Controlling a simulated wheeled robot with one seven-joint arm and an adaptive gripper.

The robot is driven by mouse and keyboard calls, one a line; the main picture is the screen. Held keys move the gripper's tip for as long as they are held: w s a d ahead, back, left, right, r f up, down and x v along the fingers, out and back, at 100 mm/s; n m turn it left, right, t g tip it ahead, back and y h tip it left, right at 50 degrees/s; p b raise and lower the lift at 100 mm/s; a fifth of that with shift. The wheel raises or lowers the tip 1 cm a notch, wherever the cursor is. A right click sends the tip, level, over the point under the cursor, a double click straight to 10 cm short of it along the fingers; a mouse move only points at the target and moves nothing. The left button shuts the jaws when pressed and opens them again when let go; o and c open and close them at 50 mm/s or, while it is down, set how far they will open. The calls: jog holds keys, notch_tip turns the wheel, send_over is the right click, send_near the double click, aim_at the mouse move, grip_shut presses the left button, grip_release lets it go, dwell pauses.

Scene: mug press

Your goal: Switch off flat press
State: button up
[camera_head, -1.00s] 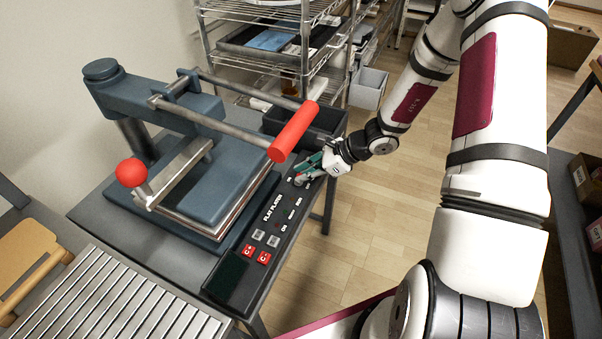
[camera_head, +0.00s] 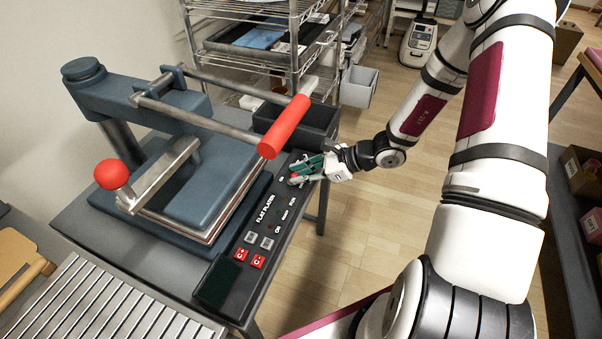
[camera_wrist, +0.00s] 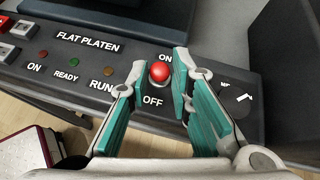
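The flat press (camera_head: 205,190) stands on a grey table, with a red handle (camera_head: 284,127) and a red ball knob (camera_head: 112,174). Its black control panel (camera_head: 225,286) runs along the right side. In the wrist view, the panel reads FLAT PLATEN and carries a red-tipped switch (camera_wrist: 159,72) between the labels ON and OFF. The switch's base is partly hidden by its round tip. My gripper (camera_head: 298,178) is at the panel's far end. In the wrist view its teal-padded fingers (camera_wrist: 158,88) are apart, one on each side of the switch, with nothing clamped between them.
ON, READY and RUN lamps (camera_wrist: 74,63) sit left of my fingers in the wrist view. A dark bin (camera_head: 300,128) stands behind the panel. Wire shelving (camera_head: 292,50) stands at the back. A slatted metal surface (camera_head: 95,305) lies at front left. Open floor lies right of the table.

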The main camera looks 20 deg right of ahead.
jog(key=shift+o, duration=0.8)
jog(key=v, duration=1.2)
jog(key=s+a+r+n+g+h+p, duration=0.25)
jog(key=s+a+r+n, duration=0.35)
jog(key=r, duration=0.4)
jog(key=s+a+r+n+g+h+p, duration=0.1)
jog(key=s+a+r+n+g+p, duration=0.15)
jog(key=s+a+r+n, duration=0.4)
jog(key=s+r+n+t+h+p, duration=0.1)
jog(key=s+r+n+h+p, duration=0.1)
jog(key=s+r+n, duration=0.3)
jog(key=s+d+r+n+t+h+p, duration=0.1)
jog(key=s+r+n+h, duration=0.3)
jog(key=r, duration=0.7)
jog(key=s+n, duration=0.2)
jog(key=s, duration=0.1)
jog(key=shift+r+t+p, duration=0.25)
jog(key=shift+t+p, duration=0.1)
jog(key=shift+t, duration=0.05)
